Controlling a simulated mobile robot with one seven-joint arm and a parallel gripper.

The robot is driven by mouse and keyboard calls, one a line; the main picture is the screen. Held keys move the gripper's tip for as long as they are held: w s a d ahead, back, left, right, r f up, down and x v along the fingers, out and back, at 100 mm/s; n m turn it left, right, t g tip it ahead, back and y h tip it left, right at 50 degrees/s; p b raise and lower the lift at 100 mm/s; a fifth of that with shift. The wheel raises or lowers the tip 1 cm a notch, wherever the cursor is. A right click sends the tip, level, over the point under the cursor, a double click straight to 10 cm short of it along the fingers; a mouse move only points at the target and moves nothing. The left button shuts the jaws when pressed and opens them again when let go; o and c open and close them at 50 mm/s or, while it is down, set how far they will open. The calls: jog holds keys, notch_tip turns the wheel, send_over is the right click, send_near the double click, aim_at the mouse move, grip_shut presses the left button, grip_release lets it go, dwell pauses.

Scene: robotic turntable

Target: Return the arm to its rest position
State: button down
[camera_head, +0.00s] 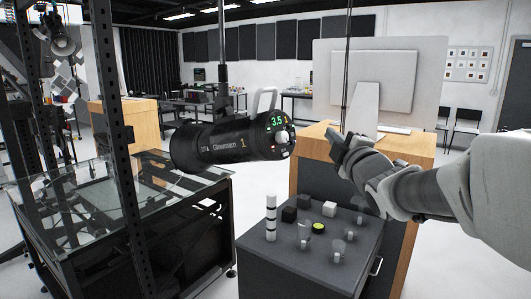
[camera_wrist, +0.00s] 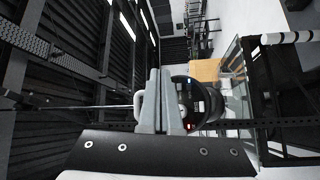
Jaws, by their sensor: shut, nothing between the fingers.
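My gripper (camera_head: 335,138) is raised at the end of my arm, which reaches in from the right edge of the head view. It hangs above the back of the dark cabinet, in front of the wooden desk. In the wrist view my gripper (camera_wrist: 159,74) has its two grey fingers side by side, shut, with nothing visible between them. A black cylindrical device (camera_head: 222,146) with a lit display hangs left of my gripper, apart from it in the head view. It also shows behind the fingers in the wrist view (camera_wrist: 212,104).
A dark cabinet (camera_head: 325,272) holds several small blocks, knobs and a striped white post (camera_head: 270,218). A wooden desk (camera_head: 415,172) with a white monitor (camera_head: 375,105) stands behind. A glass-topped black frame (camera_head: 70,195) is at the left. Open floor lies at the far right.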

jog(key=s+f+m+g+h, duration=0.1)
jog(key=s+f+m+g, duration=0.3)
jog(key=s, duration=0.6)
jog(key=s+a+f+m+g+p, duration=0.1)
jog(key=s+f+m+g, duration=0.4)
jog(key=s, duration=0.6)
jog(key=s+a+f+m+g+h+p, duration=0.1)
jog(key=s+f+m+g, duration=0.3)
jog(key=s+f+m, duration=0.3)
jog(key=s+f, duration=0.1)
jog(key=s, duration=0.2)
jog(key=shift+s+a+f+m+g+h, duration=0.25)
jog(key=shift+s+m+g+h, duration=0.05)
jog(key=shift+s+m, duration=0.1)
